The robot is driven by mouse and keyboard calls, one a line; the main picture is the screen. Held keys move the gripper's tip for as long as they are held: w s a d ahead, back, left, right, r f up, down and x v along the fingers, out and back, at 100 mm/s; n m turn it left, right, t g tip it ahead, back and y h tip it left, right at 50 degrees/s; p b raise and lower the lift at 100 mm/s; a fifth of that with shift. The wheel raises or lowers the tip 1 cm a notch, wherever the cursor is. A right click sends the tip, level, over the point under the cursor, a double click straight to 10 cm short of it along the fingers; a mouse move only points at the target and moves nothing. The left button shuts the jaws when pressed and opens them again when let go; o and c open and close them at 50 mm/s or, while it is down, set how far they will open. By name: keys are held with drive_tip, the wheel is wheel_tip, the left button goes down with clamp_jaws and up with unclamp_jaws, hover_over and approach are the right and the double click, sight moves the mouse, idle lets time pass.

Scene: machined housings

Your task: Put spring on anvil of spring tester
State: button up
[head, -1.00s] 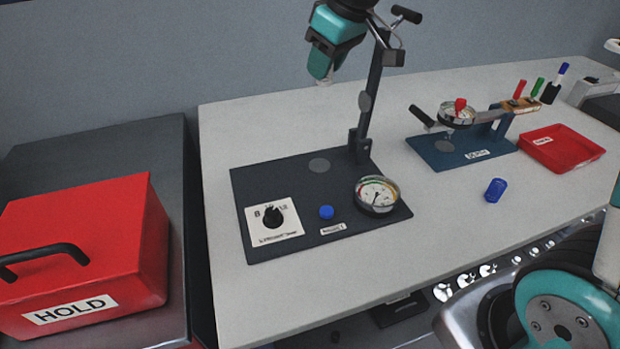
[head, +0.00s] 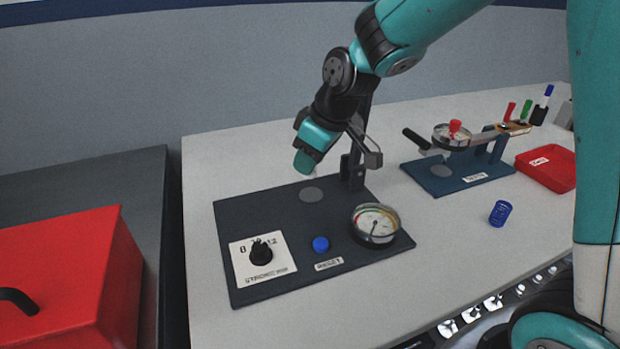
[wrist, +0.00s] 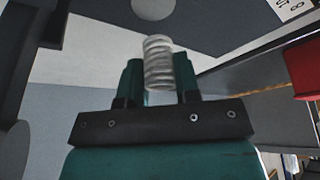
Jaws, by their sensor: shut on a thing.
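The pale coil spring (wrist: 158,62) stands out between my fingers in the wrist view. My gripper (head: 304,166) is shut on it; in the head view the fingers hide most of the spring. The dark device (head: 262,208), which I take as the spring tester, has a flat base and an upright column at the back. A round grey disc, its anvil (head: 312,194), lies on the base in front of the column. My gripper is above this disc, apart from it. The disc also shows beyond the spring in the wrist view (wrist: 153,8).
The base carries a black knob (head: 261,252), a blue button (head: 320,244) and a gauge (head: 376,225). To the right are a blue device (head: 458,172), a red tray (head: 549,168) and a blue cylinder (head: 500,213). A red box (head: 65,270) stands left.

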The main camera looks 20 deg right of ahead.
sight(311, 176)
drive_tip(key=shift+f, duration=2.15)
drive_tip(key=shift+f+b, duration=0.15)
drive_tip(key=shift+b, duration=0.15)
drive_tip(key=o, duration=0.9)
drive_tip(key=shift+r, duration=0.3)
drive_tip(key=p+v, duration=0.1)
drive_tip(key=v, duration=1)
drive_tip(key=s+a+g, duration=0.1)
drive_tip(key=s+a, duration=0.1)
drive_tip(key=s, duration=0.5)
drive_tip(key=s+a+m+g, duration=0.1)
drive_tip(key=s+a, duration=0.1)
drive_tip(key=s, duration=0.5)
drive_tip(key=s+a+g+y, duration=0.1)
drive_tip(key=s+a, duration=0.2)
drive_tip(key=s, duration=0.5)
